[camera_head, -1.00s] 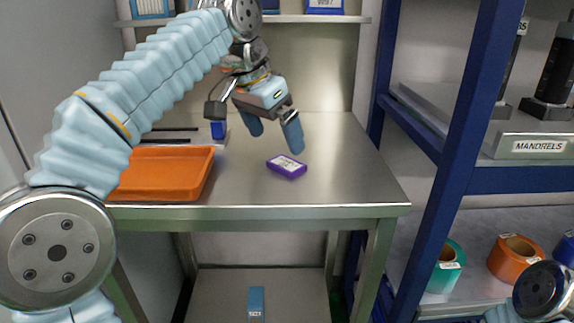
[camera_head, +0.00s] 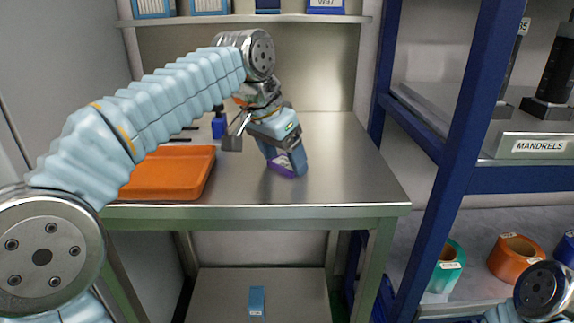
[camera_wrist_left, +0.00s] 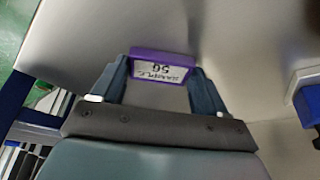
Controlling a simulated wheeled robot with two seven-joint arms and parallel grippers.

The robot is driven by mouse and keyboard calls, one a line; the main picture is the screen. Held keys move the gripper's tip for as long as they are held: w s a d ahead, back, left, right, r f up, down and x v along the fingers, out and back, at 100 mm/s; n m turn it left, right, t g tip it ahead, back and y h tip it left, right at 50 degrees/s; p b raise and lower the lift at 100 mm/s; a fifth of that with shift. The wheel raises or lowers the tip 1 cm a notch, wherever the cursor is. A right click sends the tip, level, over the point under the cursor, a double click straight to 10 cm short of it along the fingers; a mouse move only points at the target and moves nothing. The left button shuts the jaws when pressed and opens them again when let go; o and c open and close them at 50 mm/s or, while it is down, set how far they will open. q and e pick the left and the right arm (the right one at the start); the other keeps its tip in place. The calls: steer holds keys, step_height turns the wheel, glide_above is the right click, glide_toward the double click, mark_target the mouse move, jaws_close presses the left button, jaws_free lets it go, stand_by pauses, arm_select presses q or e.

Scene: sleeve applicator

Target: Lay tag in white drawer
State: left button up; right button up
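The tag, a small purple block (camera_head: 279,167) with a white label, lies on the steel table, partly hidden by my left gripper (camera_head: 287,163). In the left wrist view the tag (camera_wrist_left: 162,66) sits between the fingertips of my left gripper (camera_wrist_left: 160,72), its printed label upside down. The fingers are spread about the tag's two ends, with at most a narrow gap; I see no clear grip. No white drawer shows in these views. My right gripper is out of view.
An orange tray (camera_head: 170,173) stands on the table (camera_head: 350,180) left of the tag. A blue item (camera_head: 219,127) stands behind the tray. The table right of the tag is clear. A blue rack (camera_head: 455,150) with coloured rolls and mandrels stands at the right.

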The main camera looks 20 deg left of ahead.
arm_select(q)
steer(key=shift+c, duration=1.4)
